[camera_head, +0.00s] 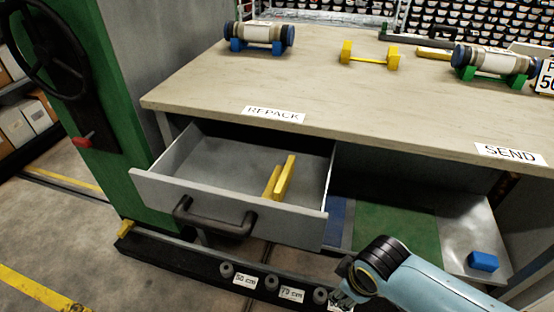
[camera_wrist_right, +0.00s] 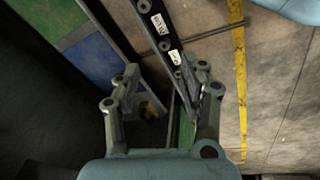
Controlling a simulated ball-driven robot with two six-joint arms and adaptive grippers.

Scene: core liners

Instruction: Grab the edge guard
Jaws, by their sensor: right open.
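A yellow angled piece (camera_head: 280,178), which looks like the edge guard, lies in the open grey drawer (camera_head: 228,208) in the head view. My right gripper (camera_head: 343,292) is at the bottom of the head view, low in front of the bench and well apart from the yellow piece. The right wrist view shows its two fingers (camera_wrist_right: 166,95) spread apart with nothing held between them. The black rail with white labels (camera_wrist_right: 165,40) passes beyond the fingers there. My left gripper is not in view.
The bench top (camera_head: 330,105) holds core liners on blue (camera_head: 258,38) and green (camera_head: 495,62) supports, and an empty yellow stand (camera_head: 370,55). A blue block (camera_head: 482,261) sits on the lower shelf. The drawer's dark handle (camera_head: 213,218) sticks out in front.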

